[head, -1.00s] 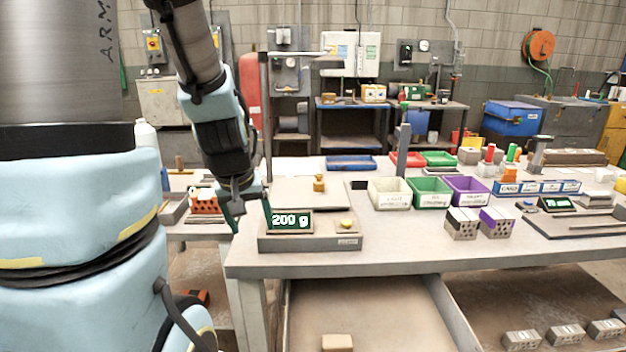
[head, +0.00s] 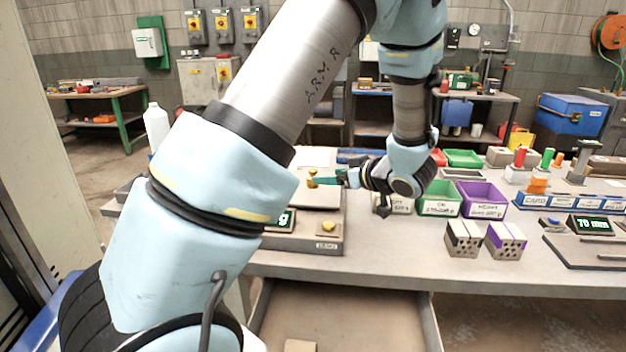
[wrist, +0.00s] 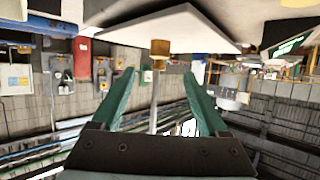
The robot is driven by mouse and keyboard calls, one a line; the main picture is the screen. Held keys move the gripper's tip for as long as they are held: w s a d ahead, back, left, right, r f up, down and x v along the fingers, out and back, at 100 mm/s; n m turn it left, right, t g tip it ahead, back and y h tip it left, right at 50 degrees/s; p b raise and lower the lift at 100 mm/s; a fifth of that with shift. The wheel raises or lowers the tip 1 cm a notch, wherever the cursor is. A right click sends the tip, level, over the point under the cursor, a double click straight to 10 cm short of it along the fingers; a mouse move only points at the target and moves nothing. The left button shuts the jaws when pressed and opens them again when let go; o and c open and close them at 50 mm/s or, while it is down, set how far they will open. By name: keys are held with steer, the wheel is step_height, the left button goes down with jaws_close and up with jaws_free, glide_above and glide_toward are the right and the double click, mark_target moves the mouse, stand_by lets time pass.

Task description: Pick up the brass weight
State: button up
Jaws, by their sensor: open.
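The brass weight (head: 312,176) stands on the pale plate of the scale (head: 318,245). My gripper (head: 318,180) is level with it, coming from the right, with its green fingers close to the weight in the head view. In the wrist view the picture is upside down, and the brass weight (wrist: 159,53) hangs from the plate at the top. There my gripper (wrist: 159,78) is open, its two fingers on either side of the line to the weight. The weight appears just beyond the fingertips, with nothing held. My arm hides most of the scale's display.
Green (head: 440,198) and purple (head: 484,200) bins stand right of the scale; a cream bin (head: 392,205) is partly behind my wrist. Two holed bricks (head: 463,240) stand in front of them. An open drawer (head: 345,310) lies below the table edge. A white bottle (head: 156,127) stands left.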

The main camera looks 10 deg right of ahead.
steer(key=x, duration=0.3)
steer(key=p+x, duration=0.1)
steer(key=x, duration=0.1)
steer(key=p+x, duration=0.1)
steer(key=x, duration=0.2)
steer(key=shift+w+f, duration=0.25)
steer(key=shift+f, duration=0.2)
jaws_close()
stand_by(0.4)
